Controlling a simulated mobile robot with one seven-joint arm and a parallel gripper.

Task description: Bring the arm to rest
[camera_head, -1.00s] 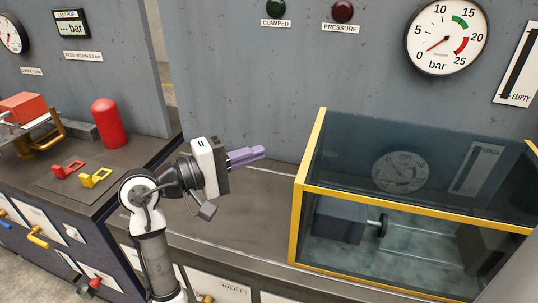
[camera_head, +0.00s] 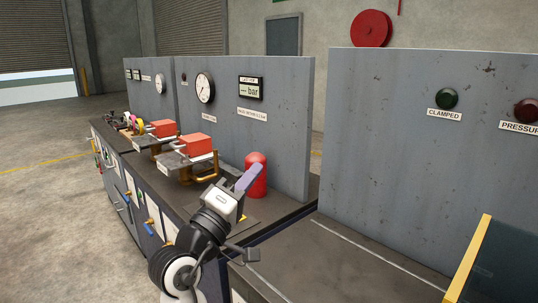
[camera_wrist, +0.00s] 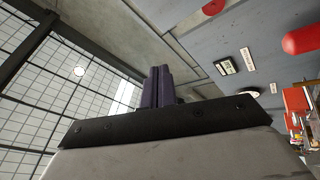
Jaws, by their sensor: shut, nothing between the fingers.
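My gripper (camera_head: 248,178) is raised over the corner of the workbench in the head view, its purple fingers together and empty. The fingers point up and to the right, in front of the red cylinder (camera_head: 258,182). Whether they touch it cannot be told from this view. In the wrist view the purple fingers (camera_wrist: 158,85) are closed side by side with nothing between them. The flanged spool is not visible now.
A yellow-framed glass enclosure (camera_head: 488,262) stands at the right edge. Two fixtures with red blocks (camera_head: 196,144) and orange handles sit on the bench to the left. Grey panels (camera_head: 400,130) rise behind. The dark bench top (camera_head: 345,262) at lower right is bare.

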